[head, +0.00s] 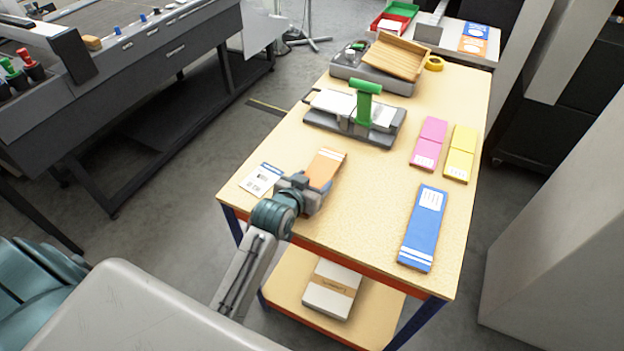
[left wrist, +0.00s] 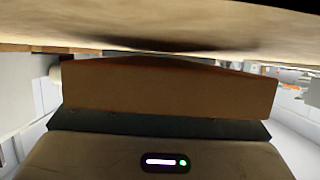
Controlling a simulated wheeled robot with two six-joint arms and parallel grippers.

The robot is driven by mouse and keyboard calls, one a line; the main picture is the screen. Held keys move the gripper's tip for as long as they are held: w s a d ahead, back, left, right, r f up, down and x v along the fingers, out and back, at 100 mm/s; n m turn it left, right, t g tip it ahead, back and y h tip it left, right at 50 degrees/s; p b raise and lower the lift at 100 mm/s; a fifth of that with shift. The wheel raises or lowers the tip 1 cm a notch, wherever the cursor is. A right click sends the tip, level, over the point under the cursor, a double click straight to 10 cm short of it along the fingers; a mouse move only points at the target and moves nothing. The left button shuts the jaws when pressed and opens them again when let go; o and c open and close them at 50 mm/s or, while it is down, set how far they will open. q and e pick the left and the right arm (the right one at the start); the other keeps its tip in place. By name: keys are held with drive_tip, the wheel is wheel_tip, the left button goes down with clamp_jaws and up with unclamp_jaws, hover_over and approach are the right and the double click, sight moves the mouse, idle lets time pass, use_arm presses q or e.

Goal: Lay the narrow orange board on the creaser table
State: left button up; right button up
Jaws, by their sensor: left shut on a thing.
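The narrow orange board (head: 326,167) is at the left part of the wooden table, partly hidden by my gripper. My left gripper (head: 309,190) is shut on its near end. In the left wrist view the board (left wrist: 170,88) shows as a brown-orange face close in front of the camera, with the table surface (left wrist: 90,22) right beside it. I cannot tell whether the board is lifted or rests on the table. A grey creaser (head: 336,122) with a green handle (head: 364,100) and white plates stands farther back on the same table. My right gripper is not in view.
A blue board (head: 423,228), a pink board (head: 429,144) and a yellow board (head: 460,153) lie on the right. A white card (head: 262,179) lies left of my gripper. A grey device with a wooden tray (head: 396,56) stands behind the creaser. The table's middle is clear.

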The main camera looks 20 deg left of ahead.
use_arm(q)
drive_tip(key=shift+f, duration=0.3)
drive_tip(key=shift+f, duration=0.15)
drive_tip(key=o, duration=1)
